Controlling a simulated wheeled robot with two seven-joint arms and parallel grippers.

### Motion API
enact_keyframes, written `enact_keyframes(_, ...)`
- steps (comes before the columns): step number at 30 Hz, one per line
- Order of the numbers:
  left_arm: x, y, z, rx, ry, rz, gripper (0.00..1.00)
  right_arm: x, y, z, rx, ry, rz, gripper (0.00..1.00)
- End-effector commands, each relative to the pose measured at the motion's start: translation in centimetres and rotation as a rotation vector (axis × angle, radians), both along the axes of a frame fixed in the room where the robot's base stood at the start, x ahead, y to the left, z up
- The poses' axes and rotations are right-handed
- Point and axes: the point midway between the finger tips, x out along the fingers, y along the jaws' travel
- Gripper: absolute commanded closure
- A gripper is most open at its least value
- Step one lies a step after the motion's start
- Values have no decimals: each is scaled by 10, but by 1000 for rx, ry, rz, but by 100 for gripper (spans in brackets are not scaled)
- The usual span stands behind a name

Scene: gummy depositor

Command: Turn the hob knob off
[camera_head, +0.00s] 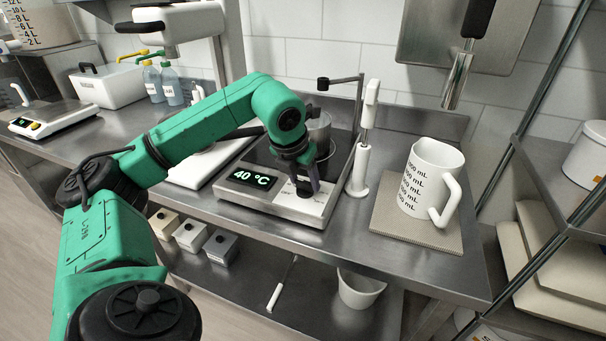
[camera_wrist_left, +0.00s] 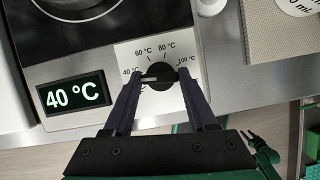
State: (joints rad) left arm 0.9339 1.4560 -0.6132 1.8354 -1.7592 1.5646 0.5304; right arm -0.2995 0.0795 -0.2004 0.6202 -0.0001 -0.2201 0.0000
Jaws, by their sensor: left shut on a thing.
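The hob (camera_head: 257,200) is a steel unit with a black glass top and a display (camera_head: 251,179) reading 40 °C, also legible in the left wrist view (camera_wrist_left: 74,96). Its black round knob (camera_wrist_left: 160,75) sits on a pale dial plate (camera_wrist_left: 139,52) marked 40, 60, 80 and 100 °C. The knob's white pointer faces left, just below the 40 °C mark. My left gripper (camera_wrist_left: 159,77) is shut on the knob, one finger on each side. In the head view the gripper (camera_head: 304,188) largely hides the knob.
A white stick-shaped tool on a stand (camera_head: 358,170) is close to the hob's right. Further right a white measuring jug (camera_head: 430,175) stands on a mat (camera_head: 440,240). The counter's front strip is clear.

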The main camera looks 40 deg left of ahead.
Motion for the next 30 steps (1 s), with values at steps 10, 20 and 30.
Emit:
enact_keyframes(10,1,-2,4,-2,-4,303,98,0,0,19,0,0,-1,50)
enact_keyframes(20,2,-3,2,-2,-4,482,98,0,0,26,0,0,-1,50)
enact_keyframes(30,2,-2,1,-2,-5,531,98,0,0,28,0,1,-1,50)
